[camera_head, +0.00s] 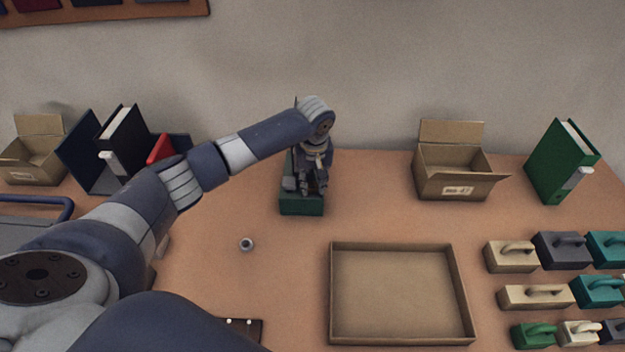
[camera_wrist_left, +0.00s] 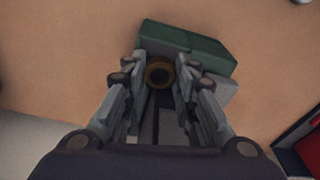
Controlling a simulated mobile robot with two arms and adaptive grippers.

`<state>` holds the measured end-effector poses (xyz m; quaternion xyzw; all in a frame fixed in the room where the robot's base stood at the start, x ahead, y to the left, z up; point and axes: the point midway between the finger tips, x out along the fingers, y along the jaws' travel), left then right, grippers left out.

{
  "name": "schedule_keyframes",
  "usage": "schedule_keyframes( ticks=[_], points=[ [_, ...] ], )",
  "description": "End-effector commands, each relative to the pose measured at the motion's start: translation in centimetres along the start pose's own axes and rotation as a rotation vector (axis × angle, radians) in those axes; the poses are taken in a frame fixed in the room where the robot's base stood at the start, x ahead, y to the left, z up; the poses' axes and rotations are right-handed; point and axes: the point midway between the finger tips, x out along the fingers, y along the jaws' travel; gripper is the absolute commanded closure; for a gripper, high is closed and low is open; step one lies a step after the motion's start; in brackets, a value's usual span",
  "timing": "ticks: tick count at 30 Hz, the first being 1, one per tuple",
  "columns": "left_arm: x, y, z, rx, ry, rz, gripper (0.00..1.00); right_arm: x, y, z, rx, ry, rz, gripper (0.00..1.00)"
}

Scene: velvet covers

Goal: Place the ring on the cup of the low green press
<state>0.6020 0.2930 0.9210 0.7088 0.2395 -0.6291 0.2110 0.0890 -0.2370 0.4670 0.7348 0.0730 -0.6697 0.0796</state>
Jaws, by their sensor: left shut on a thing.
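The low green press (camera_head: 302,206) stands on the table near the wall, partly hidden by my left arm and gripper. Its green block also shows in the left wrist view (camera_wrist_left: 185,44). My left gripper (camera_head: 312,190) points down over the press. In the left wrist view its fingers (camera_wrist_left: 160,76) are shut on a brass-brown ring (camera_wrist_left: 160,64), just beside the green block. The cup is hidden under the ring and fingers, and I cannot tell whether the ring touches it. My right gripper is in neither view.
A small grey round piece (camera_head: 246,244) lies on the table left of a shallow empty cardboard tray (camera_head: 464,300). An open carton (camera_head: 455,185) and a green binder (camera_head: 560,165) stand at the back right. Several handled blocks (camera_head: 510,258) fill the right.

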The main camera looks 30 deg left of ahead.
Motion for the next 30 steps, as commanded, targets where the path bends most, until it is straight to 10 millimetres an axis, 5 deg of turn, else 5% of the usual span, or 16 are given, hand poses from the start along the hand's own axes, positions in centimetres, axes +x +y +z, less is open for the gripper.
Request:
schedule_keyframes(
  ticks=[18,19,20,30],
  points=[
    [1.3,0.0,0.2,0.001,0.000,0.000,0.89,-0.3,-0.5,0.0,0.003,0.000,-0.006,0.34],
    [1.3,0.0,0.2,0.001,-0.001,0.000,0.72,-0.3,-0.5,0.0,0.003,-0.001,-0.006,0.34],
    [1.3,0.0,0.2,0.001,-0.001,-0.001,0.65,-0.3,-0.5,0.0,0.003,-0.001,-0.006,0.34],
    [1.4,-0.1,0.3,0.001,-0.003,-0.002,0.65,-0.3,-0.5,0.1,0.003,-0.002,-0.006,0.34]
  ],
)
